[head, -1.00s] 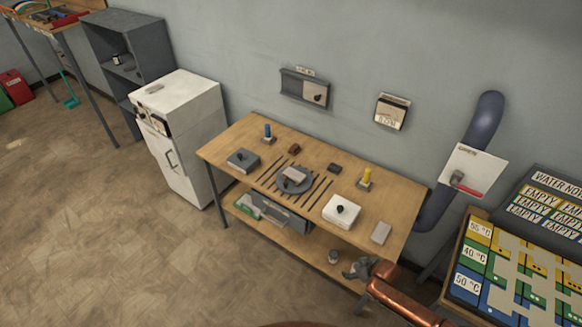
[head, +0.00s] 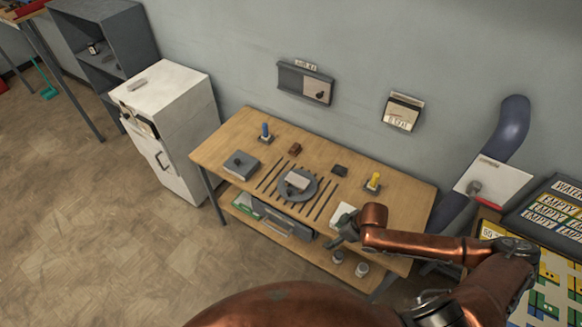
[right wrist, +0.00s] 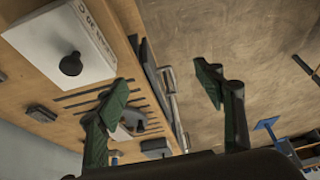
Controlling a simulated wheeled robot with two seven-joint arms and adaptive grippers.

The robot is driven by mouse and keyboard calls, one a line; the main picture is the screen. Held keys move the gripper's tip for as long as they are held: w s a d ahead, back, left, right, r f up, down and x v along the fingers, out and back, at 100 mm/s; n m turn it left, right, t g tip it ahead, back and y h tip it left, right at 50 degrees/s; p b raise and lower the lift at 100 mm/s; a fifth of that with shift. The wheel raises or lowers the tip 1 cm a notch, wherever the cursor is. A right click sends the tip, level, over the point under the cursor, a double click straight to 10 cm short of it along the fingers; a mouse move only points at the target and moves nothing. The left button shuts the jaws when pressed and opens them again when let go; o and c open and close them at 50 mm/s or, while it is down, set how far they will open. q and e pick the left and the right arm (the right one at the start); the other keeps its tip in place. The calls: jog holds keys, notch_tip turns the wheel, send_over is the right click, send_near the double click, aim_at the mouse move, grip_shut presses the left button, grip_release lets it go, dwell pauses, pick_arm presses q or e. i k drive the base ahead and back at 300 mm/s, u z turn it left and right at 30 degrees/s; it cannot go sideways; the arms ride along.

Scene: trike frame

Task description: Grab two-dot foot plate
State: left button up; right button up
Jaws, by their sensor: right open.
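No dots can be made out on any part, so I cannot tell which is the two-dot foot plate. Two small dark plates carry upright posts: a blue post (head: 265,131) at the back left and a yellow post (head: 373,182) at the back right. My right gripper (head: 342,234) is at the front right of the workbench, partly covering a white box (head: 341,212). In the right wrist view my right gripper (right wrist: 160,78) has its fingers spread with nothing between them; the white box with a black knob (right wrist: 72,42) is at upper left. My left gripper does not show.
The wooden workbench (head: 222,152) also holds a grey box with a knob (head: 241,165), a round grey plate (head: 290,191) with a pale block, dark rods, and small brown (head: 295,149) and dark (head: 340,170) blocks. A white cabinet (head: 175,110) stands left.

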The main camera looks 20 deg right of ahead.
aim_at(297, 181)
jog(key=i, duration=1.05)
